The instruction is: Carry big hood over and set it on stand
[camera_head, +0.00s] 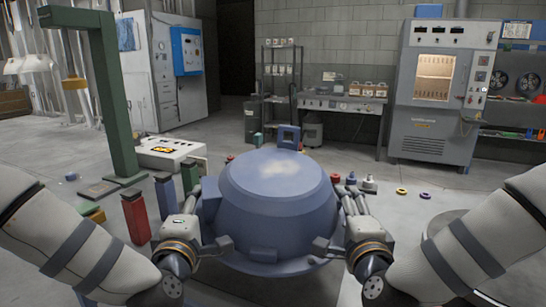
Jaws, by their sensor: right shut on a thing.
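The big hood (277,190) is a large blue dome with a flat top, close in front of me at the centre of the head view. My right gripper (347,240) is at its right side and shut on it. My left gripper (203,240) is at its left side, with its fingers close against the hood; whether they are shut is unclear. The hood looks upright. Its underside and what lies beneath it are hidden. A green post (112,100) with an overhead arm stands at the left; I cannot tell whether it is the stand.
Red (136,217) and dark blue blocks stand left of the hood, near a white control box (170,153). Small rings and pieces lie on the right floor. A grey oven cabinet (437,95) stands behind.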

